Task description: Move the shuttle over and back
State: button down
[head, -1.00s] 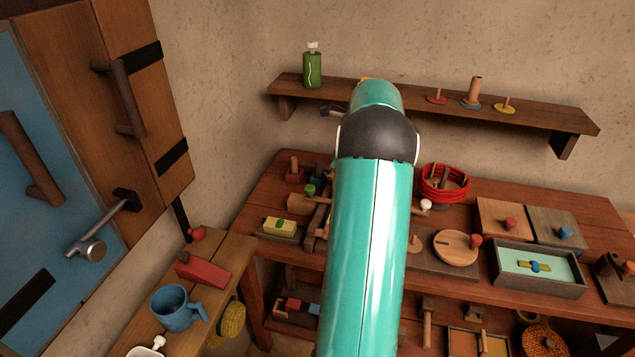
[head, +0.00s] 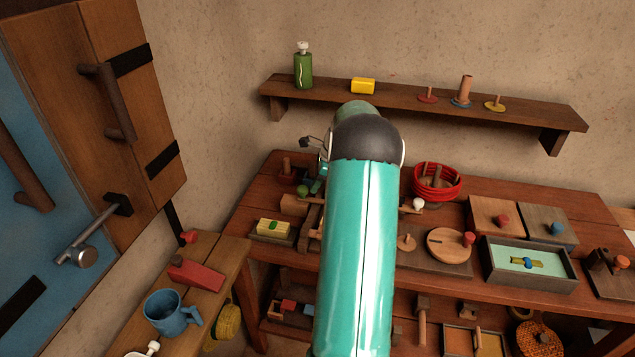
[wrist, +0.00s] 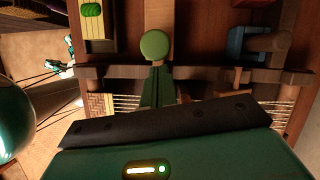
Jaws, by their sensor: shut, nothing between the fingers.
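A round green knob (wrist: 154,45) shows in the wrist view above a wooden frame strung with pale threads (wrist: 125,102). I take it for the shuttle's knob, but its body is hidden. In the head view the green knob (head: 303,191) stands at the left of the bench, beside a wooden block (head: 294,205). My gripper (wrist: 158,70) is shut and empty, its fingertips close to the knob; I cannot tell whether they touch. In the head view my gripper (head: 317,185) is partly hidden by my arm.
A yellow block with a green top (head: 273,228) sits left of the frame. A blue block with a wooden peg (wrist: 250,45) stands to its right in the wrist view. A red basket (head: 437,181) and a shallow box (head: 530,264) are farther right. A shelf (head: 400,97) runs above the bench.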

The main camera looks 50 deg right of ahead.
jog(key=w+a, duration=0.1)
jog(key=w, duration=0.2)
jog(key=w+a, duration=0.1)
jog(key=w, duration=0.2)
jog(key=w+a, duration=0.2)
jog(key=w, duration=0.1)
jog(key=shift+w, duration=0.1)
jog(key=shift+r, duration=0.1)
